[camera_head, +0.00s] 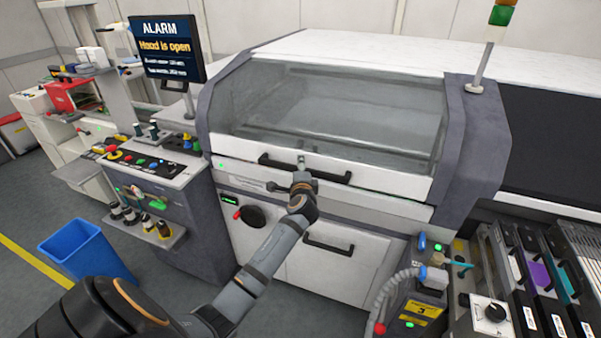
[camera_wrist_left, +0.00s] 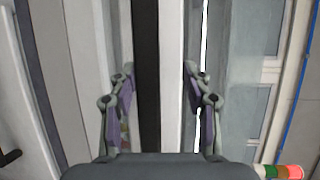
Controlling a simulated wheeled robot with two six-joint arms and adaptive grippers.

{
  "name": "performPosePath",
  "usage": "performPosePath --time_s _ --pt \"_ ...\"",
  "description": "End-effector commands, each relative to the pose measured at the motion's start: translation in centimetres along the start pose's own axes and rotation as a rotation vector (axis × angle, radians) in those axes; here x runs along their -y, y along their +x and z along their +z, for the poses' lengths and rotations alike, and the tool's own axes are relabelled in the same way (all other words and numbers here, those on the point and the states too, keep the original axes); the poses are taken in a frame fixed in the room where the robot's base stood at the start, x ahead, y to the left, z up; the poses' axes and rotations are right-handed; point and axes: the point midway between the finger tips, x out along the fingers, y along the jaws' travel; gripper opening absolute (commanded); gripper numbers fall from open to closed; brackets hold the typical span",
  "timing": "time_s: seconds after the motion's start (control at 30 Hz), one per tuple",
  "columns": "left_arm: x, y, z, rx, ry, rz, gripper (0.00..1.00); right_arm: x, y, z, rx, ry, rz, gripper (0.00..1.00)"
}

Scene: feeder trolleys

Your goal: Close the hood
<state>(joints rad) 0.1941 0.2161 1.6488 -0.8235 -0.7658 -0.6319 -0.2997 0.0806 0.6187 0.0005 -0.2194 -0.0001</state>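The hood (camera_head: 235,147) of the large white machine has a clear window in a grey and white frame. It sits low over the machine front; I cannot tell how large any gap under it is. A black bar handle (camera_head: 335,177) runs across its white front edge. My left gripper (camera_head: 302,165) is at the middle of this handle and hides part of it. In the left wrist view, my left gripper (camera_wrist_left: 157,73) has its fingers apart, with a long dark strip (camera_wrist_left: 146,60) between them and no visible grip on it. My right gripper is not in view.
A screen (camera_head: 167,48) reads "ALARM" and "Hood is open". A control console (camera_head: 150,165) stands left of the machine, with a blue bin (camera_head: 85,250) in front of it. A lower door handle (camera_head: 328,245) sits under the hood. A feeder trolley (camera_head: 425,300) stands at right.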

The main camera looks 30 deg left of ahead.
Motion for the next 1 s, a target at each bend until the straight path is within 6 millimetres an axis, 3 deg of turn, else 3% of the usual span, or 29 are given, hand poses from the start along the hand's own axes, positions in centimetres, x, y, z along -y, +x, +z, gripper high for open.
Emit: performPosePath --time_s 0.5,0.67,1.0 --pt "-0.2 -10.5 -0.1 -0.001 -0.004 0.005 0.47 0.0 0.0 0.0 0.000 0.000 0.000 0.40" --pt "-0.1 -11.5 0.0 0.000 -0.001 0.003 0.47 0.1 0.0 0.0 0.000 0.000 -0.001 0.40" --pt "-0.1 -11.5 0.0 0.000 0.000 0.002 0.47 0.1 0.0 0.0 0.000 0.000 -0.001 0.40"
